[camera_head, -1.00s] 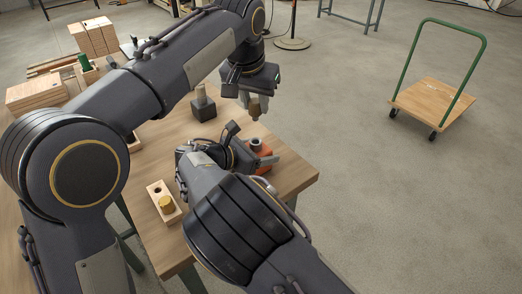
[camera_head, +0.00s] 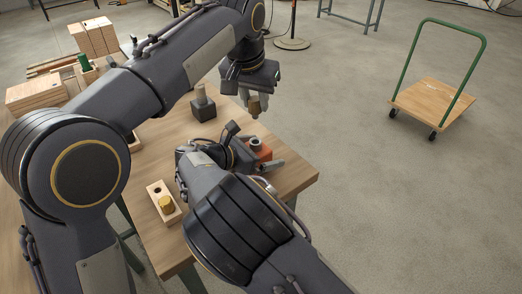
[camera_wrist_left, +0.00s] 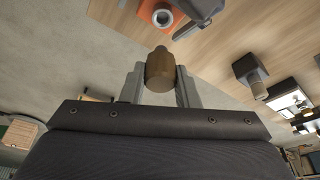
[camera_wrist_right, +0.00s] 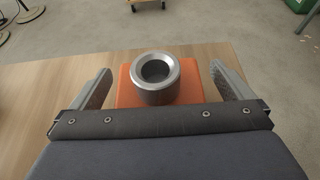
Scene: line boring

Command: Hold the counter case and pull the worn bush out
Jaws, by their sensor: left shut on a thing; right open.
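The counter case is an orange block (camera_head: 264,152) with a grey steel ring (camera_head: 256,142) on top. In the right wrist view the ring (camera_wrist_right: 156,78) has an open, dark bore, and the orange case (camera_wrist_right: 188,88) sits on the table. My right gripper (camera_wrist_right: 165,88) is open, with one finger either side of the case and visible gaps. My left gripper (camera_head: 254,106) is shut on a brown, stepped round piece, likely the worn bush (camera_wrist_left: 160,72). It holds the piece in the air, apart from the case. My right wrist partly hides the case in the head view.
A pale wooden block (camera_head: 157,190) with a dark hole and a brass-coloured plug (camera_head: 166,204) lies at the near left. A dark block with a pale cylinder (camera_head: 203,106) stands farther back. The table's right edge is close to the case.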

